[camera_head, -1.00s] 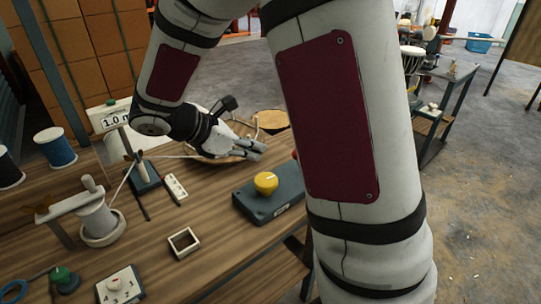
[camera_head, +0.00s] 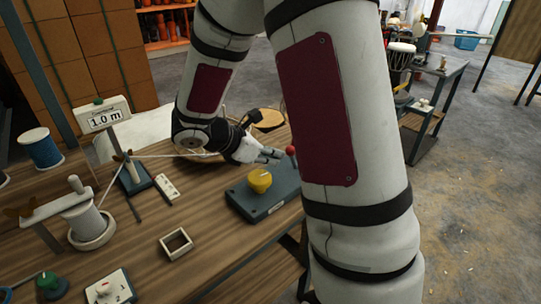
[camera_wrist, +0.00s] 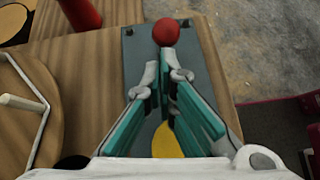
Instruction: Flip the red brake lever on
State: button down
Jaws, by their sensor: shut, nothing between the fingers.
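The brake lever shows as a round red knob (camera_head: 290,150) at the far end of a dark grey base box (camera_head: 240,203) on the wooden bench; my arm hides part of that end. A yellow knob (camera_head: 260,181) sits on the same box. My gripper (camera_head: 281,154) is shut and empty, its tips close to the red knob's left side. The yellow knob (camera_wrist: 166,142) shows between and below the fingers.
A round wooden piece with white cord (camera_wrist: 25,110) lies left of the box. A red cylinder (camera_wrist: 80,12) stands at the wrist view's upper left. On the bench are a small square frame (camera_head: 175,243), a white strip (camera_head: 166,187) and a spool stand (camera_head: 90,220).

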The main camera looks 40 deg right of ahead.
jog(key=shift+r, duration=0.15)
jog(key=shift+d+r+y+p, duration=0.1)
jog(key=shift+d+y+p, duration=0.15)
jog(key=shift+p, duration=0.55)
jog(key=shift+d+r+y+p, duration=0.25)
jog(key=shift+r+y+p, duration=0.1)
jog(key=shift+p, duration=0.65)
jog(key=y+p, duration=0.1)
jog(key=p, duration=0.1)
jog(key=shift+d+r+p, duration=0.35)
jog(key=shift+p, duration=0.05)
jog(key=d+y+p, duration=0.1)
jog(key=p, duration=0.2)
jog(key=d+r+y+p, duration=0.1)
jog(key=y+p, duration=0.1)
jog(key=p, duration=0.2)
jog(key=shift+d, duration=0.35)
jog(key=shift+w+d+r+p, duration=0.15)
jog(key=shift+d+p, duration=0.45)
jog(key=shift+d, duration=0.4)
jog(key=shift+d, duration=0.1)
jog(key=shift+r, duration=0.1)
